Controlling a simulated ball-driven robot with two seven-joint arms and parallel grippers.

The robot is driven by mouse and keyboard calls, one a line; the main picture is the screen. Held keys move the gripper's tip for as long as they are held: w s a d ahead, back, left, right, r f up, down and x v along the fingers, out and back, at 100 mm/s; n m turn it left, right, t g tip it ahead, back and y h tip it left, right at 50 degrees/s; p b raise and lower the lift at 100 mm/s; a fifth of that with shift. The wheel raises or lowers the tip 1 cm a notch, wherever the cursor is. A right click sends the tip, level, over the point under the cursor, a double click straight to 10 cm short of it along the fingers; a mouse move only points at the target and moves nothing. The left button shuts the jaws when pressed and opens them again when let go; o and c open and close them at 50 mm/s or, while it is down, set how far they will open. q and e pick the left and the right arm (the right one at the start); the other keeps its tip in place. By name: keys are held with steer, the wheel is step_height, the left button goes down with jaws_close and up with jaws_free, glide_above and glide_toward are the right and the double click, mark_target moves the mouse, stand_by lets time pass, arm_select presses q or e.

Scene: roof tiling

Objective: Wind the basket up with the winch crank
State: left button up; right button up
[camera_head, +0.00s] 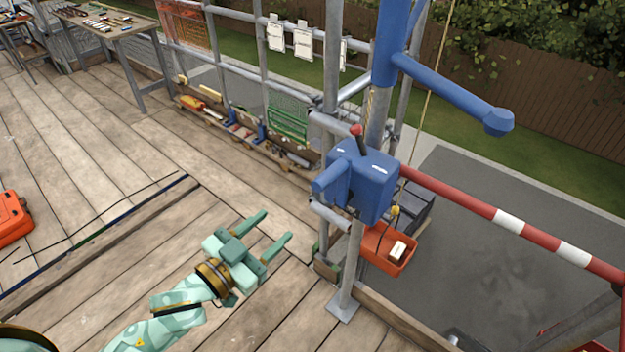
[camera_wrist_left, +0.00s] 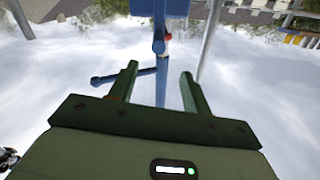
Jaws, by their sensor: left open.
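The blue winch (camera_head: 372,182) is clamped to a grey upright post at the deck's edge. A dark lever with a red knob (camera_head: 356,130) sticks up from it, and a blue cylinder (camera_head: 330,178) juts out on its left. The orange-red basket (camera_head: 374,252) is below and behind the winch, under a yellow hook (camera_head: 395,211), with a pale block inside. My left gripper (camera_head: 277,225) is open and empty, to the left of the winch and apart from it. In the left wrist view blue metal parts (camera_wrist_left: 160,10) lie beyond the open fingers. My right gripper is out of view.
A blue davit arm (camera_head: 450,88) reaches right above the winch, with a rope hanging near it. A red-and-white rail (camera_head: 510,222) runs right over the paved ground. A scaffold fence and toe board line the deck. The planks (camera_head: 110,170) at left are mostly clear.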

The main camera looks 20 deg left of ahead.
mark_target(323, 182)
arm_select(q)
steer(key=x, duration=1.6)
steer(key=shift+d+r, duration=0.2)
steer(key=shift+r, duration=0.2)
jaws_close()
